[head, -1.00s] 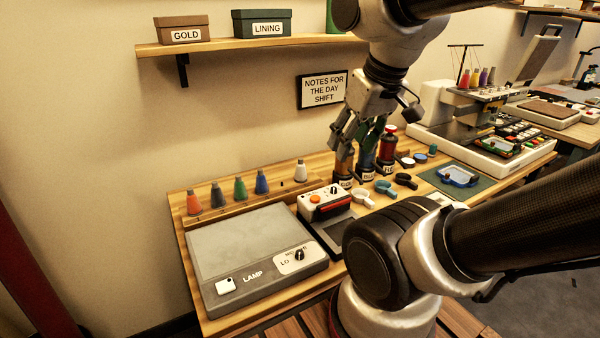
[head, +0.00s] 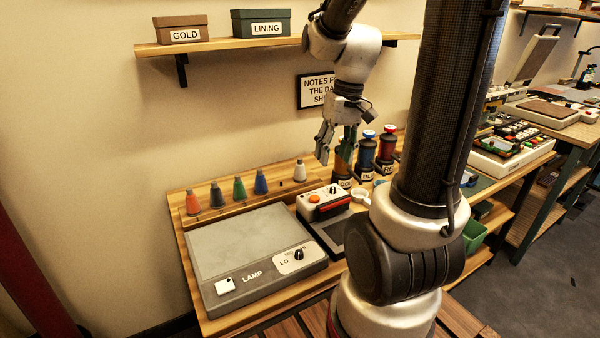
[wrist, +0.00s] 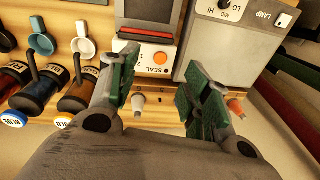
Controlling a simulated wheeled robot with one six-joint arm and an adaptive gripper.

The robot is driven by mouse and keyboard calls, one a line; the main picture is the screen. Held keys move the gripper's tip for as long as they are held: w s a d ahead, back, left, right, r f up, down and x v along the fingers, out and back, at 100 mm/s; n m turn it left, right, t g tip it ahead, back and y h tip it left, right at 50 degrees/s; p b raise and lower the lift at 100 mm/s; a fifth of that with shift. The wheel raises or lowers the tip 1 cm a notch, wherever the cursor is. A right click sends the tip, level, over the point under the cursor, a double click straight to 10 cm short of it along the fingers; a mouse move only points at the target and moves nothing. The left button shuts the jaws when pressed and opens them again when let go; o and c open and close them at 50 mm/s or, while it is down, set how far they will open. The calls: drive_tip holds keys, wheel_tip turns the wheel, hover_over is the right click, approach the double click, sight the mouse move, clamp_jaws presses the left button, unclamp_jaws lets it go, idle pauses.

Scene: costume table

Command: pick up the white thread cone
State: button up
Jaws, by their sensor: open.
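The white thread cone (head: 300,172) stands upright at the right end of a row of cones along the back of the table. It also shows in the wrist view (wrist: 138,102), between my fingers and close to the left one. My gripper (head: 334,150) is open and empty, with green-lined fingers. In the head view it is above and to the right of the cone, apart from it. The open fingers also fill the middle of the wrist view (wrist: 161,82).
Orange (head: 193,204), dark grey (head: 217,196), green (head: 239,189) and blue (head: 261,183) cones stand left of it. A lamp box (head: 245,250) and a seal device (head: 324,203) lie in front. A shelf (head: 225,46) hangs above.

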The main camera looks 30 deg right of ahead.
sight(300, 163)
drive_tip(key=w+d+f+n+t+y, duration=0.1)
drive_tip(key=w+d+f+n+t, duration=0.2)
drive_tip(key=w, duration=0.6)
drive_tip(key=w+d+f+n, duration=0.1)
drive_tip(key=w+f+n, duration=0.3)
drive_tip(key=w, duration=0.5)
drive_tip(key=shift+n, duration=0.6)
drive_tip(key=x, duration=0.4)
drive_tip(key=a+x, duration=0.1)
drive_tip(key=x, duration=0.1)
drive_tip(key=shift+s+a+f, duration=0.1)
drive_tip(key=shift+s+a, duration=0.05)
drive_tip(key=shift+s, duration=0.05)
drive_tip(key=c, duration=0.9)
